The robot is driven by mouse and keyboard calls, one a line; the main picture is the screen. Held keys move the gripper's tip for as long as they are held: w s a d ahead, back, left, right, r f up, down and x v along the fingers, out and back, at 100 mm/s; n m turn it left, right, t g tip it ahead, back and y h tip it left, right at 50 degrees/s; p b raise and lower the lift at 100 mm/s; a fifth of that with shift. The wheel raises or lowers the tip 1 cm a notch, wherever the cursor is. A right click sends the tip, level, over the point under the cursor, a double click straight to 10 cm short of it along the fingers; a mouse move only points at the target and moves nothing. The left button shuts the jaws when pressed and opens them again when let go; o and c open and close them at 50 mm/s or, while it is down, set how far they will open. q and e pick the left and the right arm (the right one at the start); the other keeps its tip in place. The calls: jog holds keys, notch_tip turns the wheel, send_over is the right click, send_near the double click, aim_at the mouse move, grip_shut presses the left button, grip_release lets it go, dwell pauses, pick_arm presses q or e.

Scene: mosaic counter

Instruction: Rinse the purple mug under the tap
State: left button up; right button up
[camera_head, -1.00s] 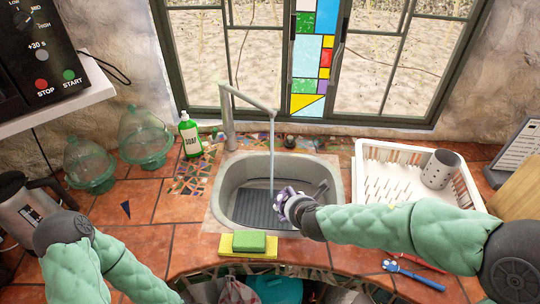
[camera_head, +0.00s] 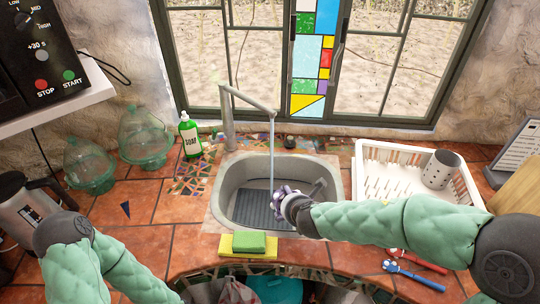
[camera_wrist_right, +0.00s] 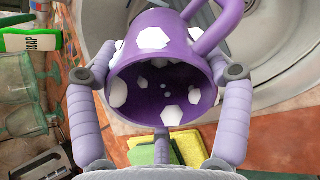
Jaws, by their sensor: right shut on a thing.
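In the head view, the mug (camera_head: 284,190) is small and partly hidden by my right gripper (camera_head: 287,199), over the front right of the sink (camera_head: 225,190). The tap (camera_head: 228,118) stands behind the sink, and a thin stream of water (camera_head: 271,150) falls from its spout just beside or onto the mug; I cannot tell which. My left arm shows at left, but its gripper is out of view.
A green sponge (camera_head: 249,242) lies on a yellow one (camera_head: 268,253) at the sink's front edge. A green soap bottle (camera_head: 190,137) stands left of the tap. A white dish rack (camera_head: 375,150) with a grey cylinder (camera_head: 440,169) stands right of the sink.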

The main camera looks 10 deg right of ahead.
jog(key=s+a, duration=0.4)
jog(key=a, duration=0.1)
jog(key=shift+s+a, duration=0.25)
jog(key=shift+s, duration=0.05)
jog(key=shift+s+a, duration=0.2)
jog(key=shift+s, duration=0.05)
jog(key=shift+s+f, duration=0.1)
jog(key=shift+f, duration=0.05)
dwell(0.4)
jog(key=shift+s+a+r+p, duration=0.6)
jog(key=shift+a+r+p, duration=0.15)
jog(key=shift+r, duration=0.1)
jog(key=shift+s+a+r+p, duration=0.6)
jog(key=shift+a+r+p, duration=0.15)
jog(key=shift+r, duration=0.05)
